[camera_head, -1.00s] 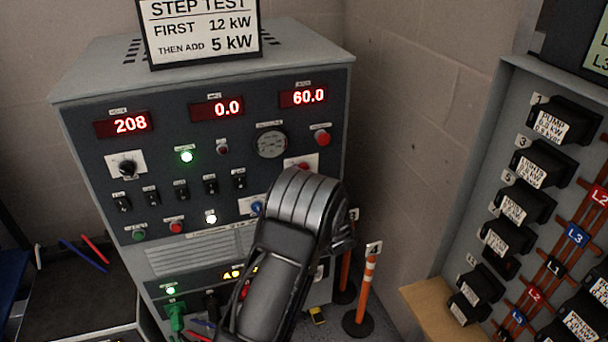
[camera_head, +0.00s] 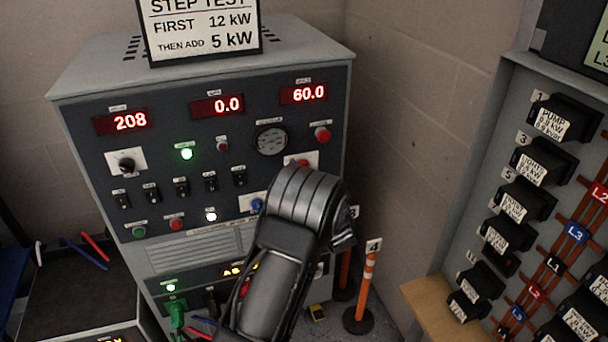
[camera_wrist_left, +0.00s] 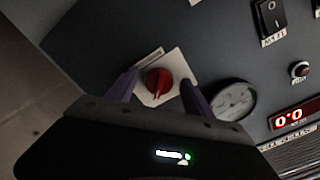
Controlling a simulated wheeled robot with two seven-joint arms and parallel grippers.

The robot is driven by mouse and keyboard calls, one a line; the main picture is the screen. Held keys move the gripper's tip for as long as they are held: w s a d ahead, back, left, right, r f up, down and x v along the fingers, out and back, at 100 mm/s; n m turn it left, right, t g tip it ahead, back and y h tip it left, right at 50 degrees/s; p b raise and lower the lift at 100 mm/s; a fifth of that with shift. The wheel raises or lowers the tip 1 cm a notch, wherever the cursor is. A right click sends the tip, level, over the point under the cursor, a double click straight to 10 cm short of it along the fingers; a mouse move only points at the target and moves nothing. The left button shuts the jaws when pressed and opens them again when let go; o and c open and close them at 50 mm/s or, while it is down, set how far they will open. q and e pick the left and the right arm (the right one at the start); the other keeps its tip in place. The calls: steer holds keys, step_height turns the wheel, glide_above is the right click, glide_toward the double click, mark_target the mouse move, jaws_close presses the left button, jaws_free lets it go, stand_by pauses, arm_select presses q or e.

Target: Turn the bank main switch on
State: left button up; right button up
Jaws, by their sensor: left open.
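The bank main switch looks to be the red rotary knob (camera_wrist_left: 158,83) on a white square plate (camera_wrist_left: 174,64) in the left wrist view. In the head view its plate (camera_head: 312,158) shows just above my arm, which hides most of the knob. My left gripper (camera_wrist_left: 160,79) is open, with one purple-grey finger on each side of the knob. I cannot tell whether the fingers touch it. In the head view my arm covers the gripper's fingers. My right gripper is in neither view.
The grey load bank cabinet (camera_head: 210,45) has red displays reading 208, 0.0 and 60.0, with a dial gauge (camera_head: 271,141) and a red button (camera_head: 322,134) near the knob. Orange posts (camera_head: 368,285) stand right of it. A breaker panel (camera_head: 505,95) is at the right.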

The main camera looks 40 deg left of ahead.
arm_select(q)
steer(key=v, duration=0.7)
steer(key=shift+d+b, duration=0.25)
steer(key=shift+b, duration=0.2)
steer(key=shift+s, duration=0.15)
steer(key=s+d+f+g+h, duration=0.1)
steer(key=s+d+f+h, duration=0.1)
steer(key=d+f+h, duration=0.65)
steer(key=s+d+f+h, duration=0.2)
steer(key=d+f+h, duration=0.2)
steer(key=d+f, duration=0.85)
steer(key=s+d+f+g+h, duration=0.2)
steer(key=s+d+f+g, duration=0.1)
steer(key=s, duration=0.6)
steer(key=s+d+f+g+h, duration=0.2)
steer(key=s+d+f+g, duration=0.1)
steer(key=s+d, duration=0.4)
steer(key=s+d+f+g+h, duration=0.2)
steer(key=s+d+f, duration=0.3)
steer(key=s, duration=0.7)
steer(key=shift+f+g, duration=0.35)
steer(key=shift+g, duration=0.05)
